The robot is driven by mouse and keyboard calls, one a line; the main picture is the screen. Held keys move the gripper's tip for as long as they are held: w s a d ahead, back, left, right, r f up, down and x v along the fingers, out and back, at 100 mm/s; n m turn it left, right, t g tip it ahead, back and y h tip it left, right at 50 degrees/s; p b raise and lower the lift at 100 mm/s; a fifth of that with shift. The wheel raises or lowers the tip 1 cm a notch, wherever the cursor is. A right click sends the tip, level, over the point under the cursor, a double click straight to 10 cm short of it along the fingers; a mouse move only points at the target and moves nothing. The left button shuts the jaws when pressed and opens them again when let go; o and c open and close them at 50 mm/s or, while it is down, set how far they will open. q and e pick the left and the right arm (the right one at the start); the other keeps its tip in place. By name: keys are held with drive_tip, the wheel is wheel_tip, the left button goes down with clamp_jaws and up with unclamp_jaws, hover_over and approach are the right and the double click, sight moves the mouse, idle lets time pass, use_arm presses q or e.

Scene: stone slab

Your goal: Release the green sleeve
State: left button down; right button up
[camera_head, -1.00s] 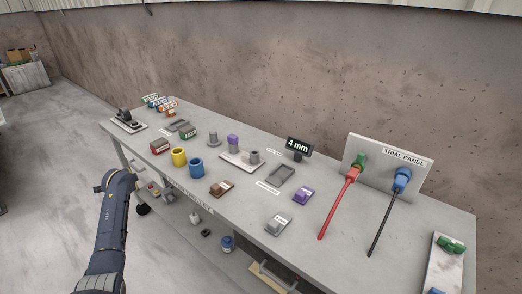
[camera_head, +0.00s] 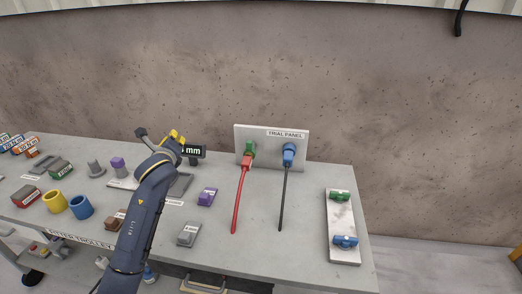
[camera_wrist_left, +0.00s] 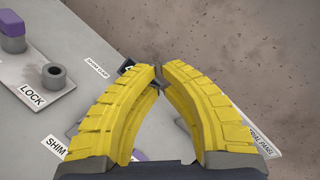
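A green sleeve (camera_head: 249,149) sits on the white trial panel (camera_head: 271,154) at the top of a red hose (camera_head: 239,200). A blue fitting (camera_head: 289,153) with a dark hose (camera_head: 284,200) sits to its right. My left gripper (camera_head: 180,138) is above the table, left of the panel and apart from the green sleeve. In the left wrist view its yellow fingers (camera_wrist_left: 161,67) meet or nearly meet at the tips, with nothing seen between them. The green sleeve is not visible in that view. My right gripper is not in view.
A purple block (camera_head: 208,196) and a grey block (camera_head: 188,235) lie left of the red hose. A pale plate (camera_head: 343,220) with green and blue pieces lies at right. The table between hoses is clear.

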sight(249, 147)
use_arm(q)
drive_tip(key=s+d+f+m+h, duration=0.1)
drive_tip(key=s+d+m, duration=0.1)
drive_tip(key=d+m, duration=0.2)
drive_tip(key=s+d+f+m+g+h, duration=0.1)
drive_tip(key=s+d+f+m+h, duration=0.1)
drive_tip(key=d, duration=0.9)
drive_tip(key=s+d+f+m+h, duration=0.1)
drive_tip(key=s+d+m+h, duration=0.1)
drive_tip(key=s+d+m, duration=0.2)
drive_tip(key=d+m, duration=0.2)
drive_tip(key=d, duration=0.1)
drive_tip(key=shift+s+d+f+g, duration=0.2)
drive_tip(key=shift+d+g, duration=0.05)
drive_tip(key=shift+g, duration=0.05)
drive_tip(key=x, duration=1.2)
drive_tip(key=shift+w+d+r, duration=0.2)
drive_tip(key=shift+w+r, duration=0.05)
drive_tip(key=shift+w, duration=0.05)
drive_tip(key=shift+w+d, duration=0.1)
drive_tip(key=shift+w, duration=0.65)
